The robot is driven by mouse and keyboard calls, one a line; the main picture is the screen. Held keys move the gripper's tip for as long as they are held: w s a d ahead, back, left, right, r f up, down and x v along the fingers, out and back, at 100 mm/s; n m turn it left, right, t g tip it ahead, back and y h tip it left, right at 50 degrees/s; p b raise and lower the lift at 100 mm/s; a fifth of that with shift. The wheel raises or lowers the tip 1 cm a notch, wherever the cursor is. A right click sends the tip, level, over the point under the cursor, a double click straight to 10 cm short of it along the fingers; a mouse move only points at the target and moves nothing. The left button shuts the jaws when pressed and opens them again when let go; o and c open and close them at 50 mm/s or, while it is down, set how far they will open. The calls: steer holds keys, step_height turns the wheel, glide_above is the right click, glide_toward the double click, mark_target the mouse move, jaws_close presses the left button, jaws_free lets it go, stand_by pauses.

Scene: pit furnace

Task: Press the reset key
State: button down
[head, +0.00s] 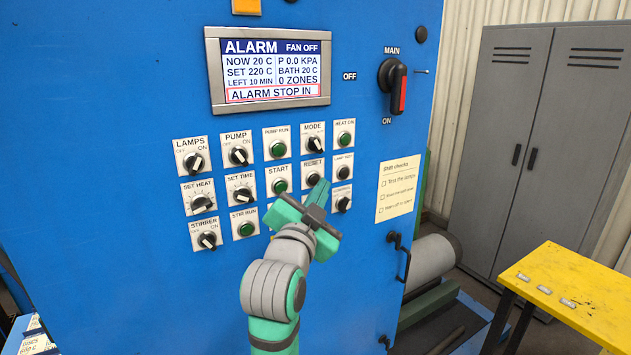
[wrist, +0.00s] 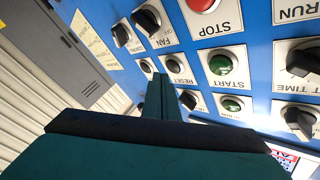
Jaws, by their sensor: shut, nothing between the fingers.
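The reset key (head: 313,179) is a dark round button on a white plate marked RESET, right of the green START button, on the blue panel. In the wrist view, which is upside down, the reset key (wrist: 173,65) shows just beyond my fingertips. My gripper (head: 319,193) is shut and empty, its tip just below the reset key in the head view. My gripper's teal fingers also show in the wrist view (wrist: 165,88), aimed at the panel. I cannot tell whether they touch it. The display (head: 268,65) reads ALARM, FAN OFF and ALARM STOP IN.
The START button (head: 279,186) and lamp test button (head: 343,172) flank the reset key. A red STOP button (wrist: 203,4) and FAN knob (wrist: 147,19) show in the wrist view. The main switch (head: 393,86) is upper right. A yellow table (head: 560,280) stands right.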

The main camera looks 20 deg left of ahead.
steer(key=shift+w+a, duration=0.1)
steer(key=shift+a, duration=0.05)
steer(key=shift+w+a, duration=0.2)
steer(key=shift+w+a, duration=0.3)
steer(key=shift+a, duration=0.05)
stand_by(1.1)
stand_by(0.4)
steer(key=shift+s+d, duration=0.6)
steer(key=shift+d, duration=0.1)
steer(key=shift+d, duration=0.1)
steer(key=shift+s+d, duration=0.8)
steer(key=shift+d, duration=0.15)
steer(key=shift+s+d, duration=0.75)
steer(key=shift+d, duration=0.2)
